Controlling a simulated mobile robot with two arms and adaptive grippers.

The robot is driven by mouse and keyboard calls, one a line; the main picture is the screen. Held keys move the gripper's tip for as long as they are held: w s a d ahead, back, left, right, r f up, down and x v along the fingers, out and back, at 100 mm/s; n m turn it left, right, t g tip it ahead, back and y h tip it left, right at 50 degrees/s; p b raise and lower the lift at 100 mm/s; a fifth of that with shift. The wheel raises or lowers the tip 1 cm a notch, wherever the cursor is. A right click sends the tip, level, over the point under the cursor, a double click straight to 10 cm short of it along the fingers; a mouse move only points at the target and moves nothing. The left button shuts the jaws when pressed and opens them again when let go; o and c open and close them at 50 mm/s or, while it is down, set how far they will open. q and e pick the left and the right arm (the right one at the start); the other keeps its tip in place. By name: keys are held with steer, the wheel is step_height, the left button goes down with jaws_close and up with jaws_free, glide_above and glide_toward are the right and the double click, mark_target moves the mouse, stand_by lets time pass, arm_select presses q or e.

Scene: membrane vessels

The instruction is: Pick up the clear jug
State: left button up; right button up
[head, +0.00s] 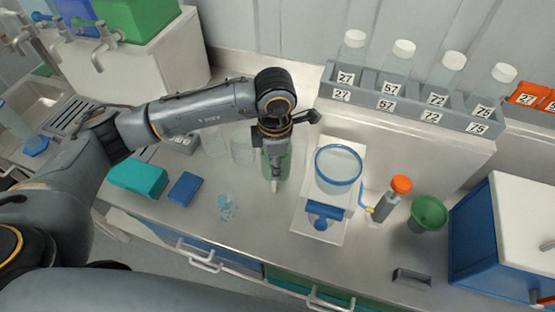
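My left gripper (275,185) hangs down over the middle of the counter, its fingers close to the worktop. A greenish see-through shape (284,160) shows around and behind its fingers; I cannot tell whether they grip it. Just left of the gripper stands a faint clear vessel (243,148), perhaps the clear jug. A second faint clear vessel (214,141) stands further left. Both are hard to make out against the grey counter, and no handle or spout shows clearly. My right gripper is not in view.
A white stand with a blue-rimmed bowl (338,165) is right of the gripper, beside an orange-capped bottle (392,198) and green cup (429,213). Numbered bottles line a grey rack (400,105) behind. Teal box (138,179), blue box (185,188) and bluish pieces (227,207) lie left.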

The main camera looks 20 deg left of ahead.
arm_select(q)
steer(key=b, duration=0.3)
glide_above(274, 192)
step_height(274, 192, down, 6)
steer(key=shift+w+d+r, duration=0.1)
steer(key=shift+d, duration=0.05)
step_height(274, 192, down, 3)
steer(key=shift+w+r, duration=0.1)
steer(key=shift+w, duration=0.05)
steer(key=f+b, duration=0.1)
steer(key=f, duration=0.1)
steer(key=shift+a+f+b, duration=0.2)
steer(key=shift+f+b, duration=0.2)
steer(key=shift+w+f, duration=0.15)
steer(key=shift+f, duration=0.15)
steer(key=shift+r, duration=0.1)
steer(key=c, duration=0.5)
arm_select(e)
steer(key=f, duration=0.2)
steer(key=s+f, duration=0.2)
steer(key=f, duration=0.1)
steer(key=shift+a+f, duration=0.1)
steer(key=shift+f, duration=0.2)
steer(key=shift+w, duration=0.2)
